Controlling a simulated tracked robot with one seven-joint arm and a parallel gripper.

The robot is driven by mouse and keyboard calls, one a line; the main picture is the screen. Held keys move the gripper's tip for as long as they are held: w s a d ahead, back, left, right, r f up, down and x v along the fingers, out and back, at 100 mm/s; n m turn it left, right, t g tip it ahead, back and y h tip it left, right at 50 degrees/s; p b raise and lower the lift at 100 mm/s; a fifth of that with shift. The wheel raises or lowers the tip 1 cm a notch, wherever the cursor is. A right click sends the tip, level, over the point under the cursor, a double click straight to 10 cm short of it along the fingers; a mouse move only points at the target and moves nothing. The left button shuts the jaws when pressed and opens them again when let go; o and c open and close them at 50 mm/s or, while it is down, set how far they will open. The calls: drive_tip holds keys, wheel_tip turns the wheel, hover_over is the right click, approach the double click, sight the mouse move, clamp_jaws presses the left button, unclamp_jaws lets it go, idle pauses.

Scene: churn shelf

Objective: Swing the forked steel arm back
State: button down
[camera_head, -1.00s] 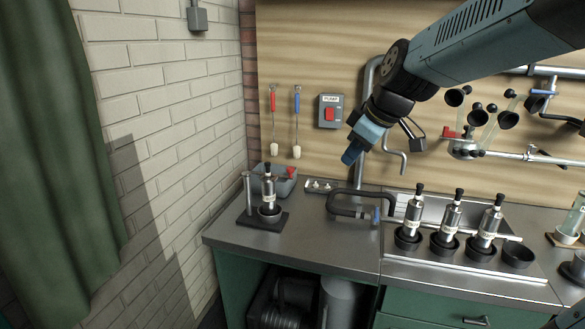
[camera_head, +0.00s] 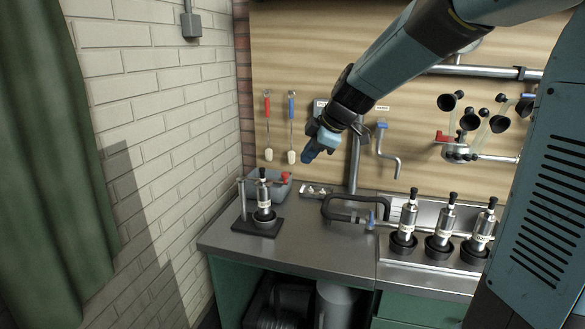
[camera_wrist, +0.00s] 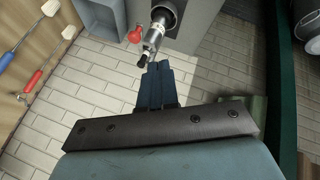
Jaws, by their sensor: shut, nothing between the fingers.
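A black-based stand (camera_head: 258,226) sits at the left end of the steel counter. Its steel post (camera_head: 242,199) rises on the left, and a thin steel arm (camera_head: 248,181) appears to reach from its top towards a black-capped steel bottle (camera_head: 263,196). The bottle stands upright in a dark cup; the fork itself is too small to make out. My gripper (camera_head: 309,154) is shut and empty, above and right of the bottle. In the wrist view, my gripper's blue fingertips (camera_wrist: 158,68) point towards the bottle (camera_wrist: 153,36), apparently apart from it. I cannot make out the arm there.
A dark curved pipe (camera_head: 335,197) lies to the right, before several similar bottles in cups. Two hanging tools (camera_head: 291,125) are on the back panel. Counter in front of the stand is clear.

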drive_tip(key=w+a+f, duration=0.4)
drive_tip(key=w+f, duration=0.3)
drive_tip(key=f, duration=0.1)
drive_tip(key=shift+w+a+f, duration=0.2)
drive_tip(key=shift+w+f, duration=0.1)
drive_tip(key=shift+w, duration=0.1)
